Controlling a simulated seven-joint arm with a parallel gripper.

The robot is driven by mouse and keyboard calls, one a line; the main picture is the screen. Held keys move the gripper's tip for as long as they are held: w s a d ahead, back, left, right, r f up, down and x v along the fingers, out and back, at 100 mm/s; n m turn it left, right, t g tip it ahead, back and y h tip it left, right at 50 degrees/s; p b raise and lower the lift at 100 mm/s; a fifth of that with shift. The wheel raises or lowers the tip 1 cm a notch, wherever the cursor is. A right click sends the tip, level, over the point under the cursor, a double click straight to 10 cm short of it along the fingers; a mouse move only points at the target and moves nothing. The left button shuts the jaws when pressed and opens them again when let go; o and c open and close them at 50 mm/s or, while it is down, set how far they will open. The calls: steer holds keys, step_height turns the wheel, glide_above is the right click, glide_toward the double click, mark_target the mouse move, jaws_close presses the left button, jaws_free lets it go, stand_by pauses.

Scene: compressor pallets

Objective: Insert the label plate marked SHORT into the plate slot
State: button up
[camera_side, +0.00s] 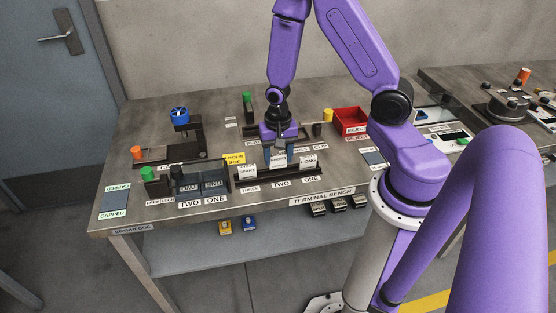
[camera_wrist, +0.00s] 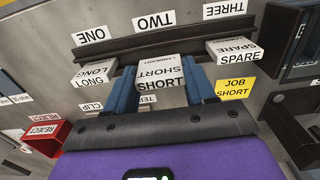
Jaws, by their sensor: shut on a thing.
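The white label plate marked SHORT (camera_wrist: 160,76) is between the two blue fingers of my gripper (camera_wrist: 163,90), which is shut on it. SHORT is in line with rack position TWO, between the LONG plate (camera_wrist: 94,76) and the SPARE plate (camera_wrist: 234,51). I cannot tell whether its lower edge still touches the rack. A label reading CLIP (camera_wrist: 91,107) shows in the wrist view; the plate slot itself is not clearly identifiable.
A yellow JOB SHORT card (camera_wrist: 233,89) is beside SPARE. A dark two-position holder (camera_side: 203,184) stands left of the rack. A red reject bin (camera_side: 350,120) and a yellow cylinder (camera_side: 328,115) are behind to the right. A black stand with a blue top (camera_side: 180,114) is back left.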

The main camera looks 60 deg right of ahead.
mark_target(278, 154)
step_height(278, 154, up, 7)
steer(key=shift+w+r, duration=0.1)
steer(key=shift+w, duration=0.1)
steer(key=w+d, duration=0.6)
steer(key=w, duration=0.2)
steer(key=w+d, duration=0.5)
steer(key=w, duration=0.4)
steer(key=shift+d+f, duration=0.2)
steer(key=shift+d, duration=0.15)
steer(key=shift+f, duration=2.95)
steer(key=shift+f, duration=1.5)
steer(key=o, duration=1.1)
